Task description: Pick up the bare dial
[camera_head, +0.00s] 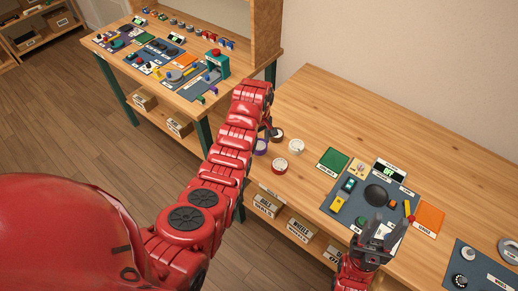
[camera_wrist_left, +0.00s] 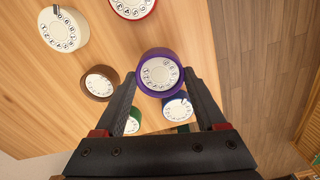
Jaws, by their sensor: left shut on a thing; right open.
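Several round dials with white numbered faces are at the left end of the near table. My left gripper (camera_head: 267,132) is shut on the purple dial (camera_wrist_left: 160,73), whose rim sits between the fingertips; it also shows in the head view (camera_head: 260,148). Around it are a brown dial (camera_wrist_left: 100,82), a blue dial (camera_wrist_left: 177,107), a cream dial (camera_wrist_left: 62,30), a red dial (camera_wrist_left: 133,6) and a partly hidden green dial (camera_wrist_left: 133,121). I cannot tell which is the bare dial. My right gripper (camera_head: 383,231) is open and empty above the grey panel.
Another panel (camera_head: 484,268) is at the right. The far table (camera_head: 190,100) holds more parts. The table's back is clear.

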